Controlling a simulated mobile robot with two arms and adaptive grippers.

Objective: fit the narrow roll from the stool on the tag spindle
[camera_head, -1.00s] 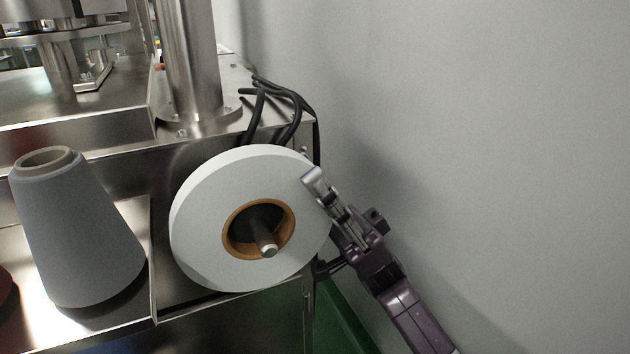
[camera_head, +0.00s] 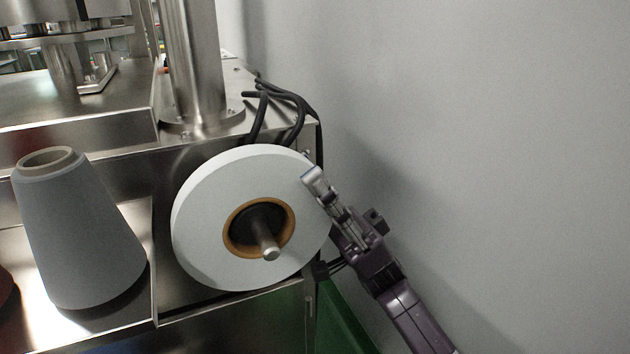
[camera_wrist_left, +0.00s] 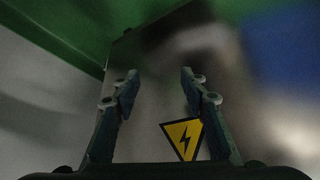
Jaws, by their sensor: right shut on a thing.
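The narrow roll (camera_head: 205,215) is a white disc with a brown core, standing upright against the machine's side in the head view. The tag spindle (camera_head: 268,247) pokes out through the roll's core, with a dark hub around its base. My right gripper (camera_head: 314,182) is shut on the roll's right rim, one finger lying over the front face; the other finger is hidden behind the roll. My left gripper (camera_wrist_left: 158,88) shows only in the left wrist view, its two fingers apart with nothing between them.
A grey thread cone (camera_head: 80,235) stands on a steel shelf left of the roll. Black cables (camera_head: 285,110) hang over the machine's corner above it. A plain wall (camera_head: 480,130) is close on the right. The left wrist view shows a yellow warning sign (camera_wrist_left: 183,137) on a steel panel.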

